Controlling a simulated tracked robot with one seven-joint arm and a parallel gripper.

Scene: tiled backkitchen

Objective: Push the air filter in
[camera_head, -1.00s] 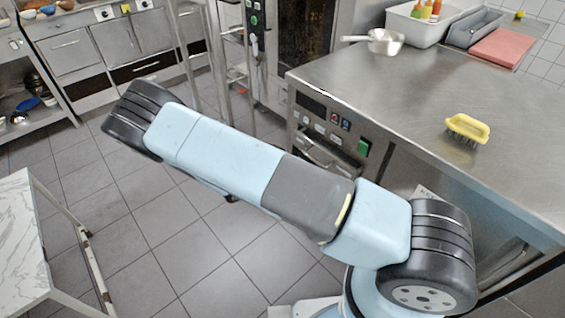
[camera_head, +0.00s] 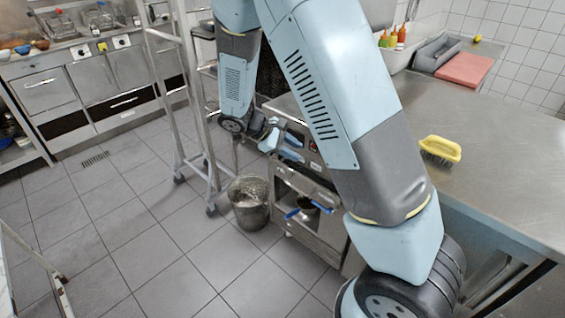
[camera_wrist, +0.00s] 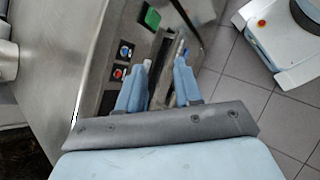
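My gripper (camera_head: 289,147) is in front of the steel unit's control panel, under the counter edge. In the wrist view its two blue fingers (camera_wrist: 163,56) are apart, with no object clearly held between them. They point at the unit's front, where a dark slot with a pale strip (camera_wrist: 163,72) lies between and beyond them. I cannot tell whether this is the air filter, how far it stands out, or whether a finger touches it. My arm and fingers hide part of the panel in the head view.
The steel counter (camera_head: 490,135) carries a yellow brush (camera_head: 440,150). Below the panel, the unit has an open bay with blue-handled items (camera_head: 308,208). A metal bucket (camera_head: 249,203) stands on the floor beside it, near a wheeled rack (camera_head: 187,110).

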